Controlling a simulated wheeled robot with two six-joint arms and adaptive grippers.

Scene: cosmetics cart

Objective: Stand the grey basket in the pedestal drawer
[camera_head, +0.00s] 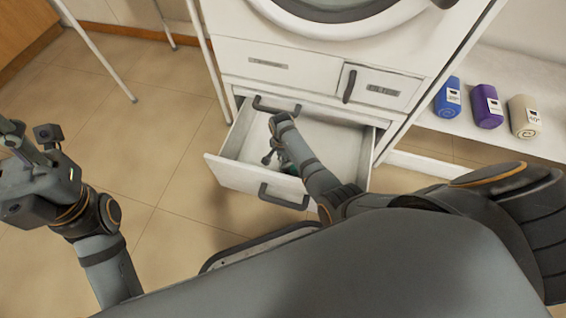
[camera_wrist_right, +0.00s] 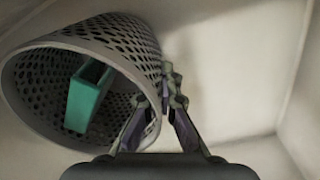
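The pedestal drawer (camera_head: 238,174) is pulled open below the white front, and my right arm reaches down into it. In the head view my right gripper (camera_head: 268,158) is inside the drawer, partly hidden by its own arm. The grey basket (camera_wrist_right: 118,30), a perforated tub, is mostly hidden there. In the right wrist view its mouth faces the camera, and a green box (camera_wrist_right: 88,95) is inside it. My right gripper (camera_wrist_right: 168,88) is at the basket's right rim, with its fingers closed together on the wall. My left gripper (camera_head: 22,150) is empty and open at far left, away from the drawer.
A front-loading machine (camera_head: 340,22) stands above the drawer. White thin legs (camera_head: 105,60) stand at the upper left. The tiled floor left of the drawer is clear.

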